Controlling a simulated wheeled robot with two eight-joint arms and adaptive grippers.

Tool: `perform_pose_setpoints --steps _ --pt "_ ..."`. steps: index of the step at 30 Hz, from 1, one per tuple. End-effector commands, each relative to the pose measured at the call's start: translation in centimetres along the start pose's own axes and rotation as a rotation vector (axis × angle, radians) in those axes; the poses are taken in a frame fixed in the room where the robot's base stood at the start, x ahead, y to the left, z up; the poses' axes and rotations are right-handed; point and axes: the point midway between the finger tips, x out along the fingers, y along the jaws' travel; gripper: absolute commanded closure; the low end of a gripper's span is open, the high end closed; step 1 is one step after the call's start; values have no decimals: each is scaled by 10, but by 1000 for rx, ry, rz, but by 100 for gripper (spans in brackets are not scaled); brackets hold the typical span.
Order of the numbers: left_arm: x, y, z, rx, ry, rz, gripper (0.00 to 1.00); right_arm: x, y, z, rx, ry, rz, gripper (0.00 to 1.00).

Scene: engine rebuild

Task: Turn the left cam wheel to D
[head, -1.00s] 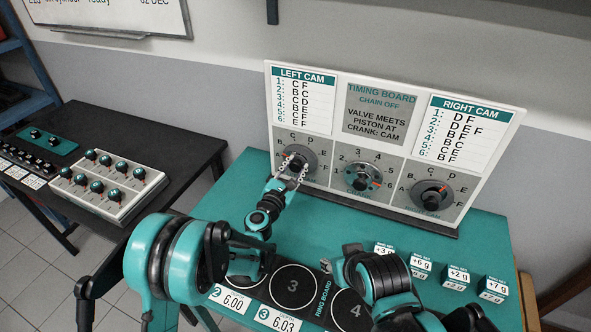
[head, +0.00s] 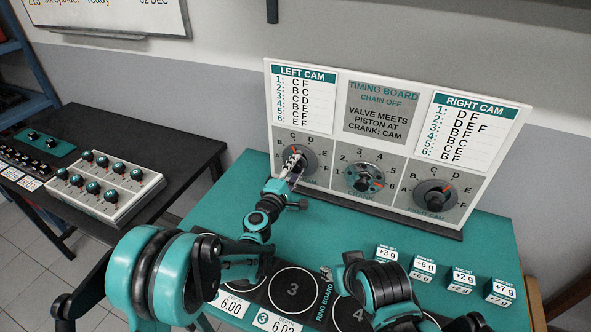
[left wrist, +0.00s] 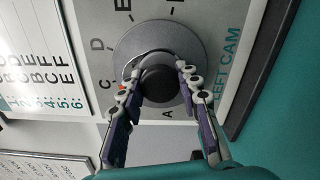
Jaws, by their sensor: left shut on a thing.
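The left cam wheel (head: 309,160) is a grey round dial with a dark knob, at the lower left of the timing board (head: 385,125). My left gripper (head: 294,159) is shut on its knob. In the left wrist view the two fingers (left wrist: 155,92) press on opposite sides of the dark knob, in front of the grey dial (left wrist: 190,42). A small orange-red mark (left wrist: 121,88) shows beside the letter C, partly by a finger. D and E are printed further round; B is hidden.
The crank dial (head: 364,179) and right cam dial (head: 434,195) sit to the right on the same board. Weight blocks (head: 424,268) stand at the table's right. Numbered ring places (head: 293,289) lie in front. The teal table (head: 220,212) is clear left of my arm.

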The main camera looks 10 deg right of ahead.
Motion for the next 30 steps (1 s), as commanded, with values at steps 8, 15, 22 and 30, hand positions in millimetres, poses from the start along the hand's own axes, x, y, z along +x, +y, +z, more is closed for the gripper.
perform_pose_setpoints --steps 8,15,22,30 --pt "-1 -2 1 262 -2 0 96 5 0 4 0 0 0 60" --pt "-1 -2 1 474 -2 0 96 8 0 6 0 0 0 60" --pt "-1 -2 1 632 -2 0 96 10 0 7 0 0 0 60" --pt "-1 -2 1 737 -3 0 96 10 0 8 0 0 0 60"
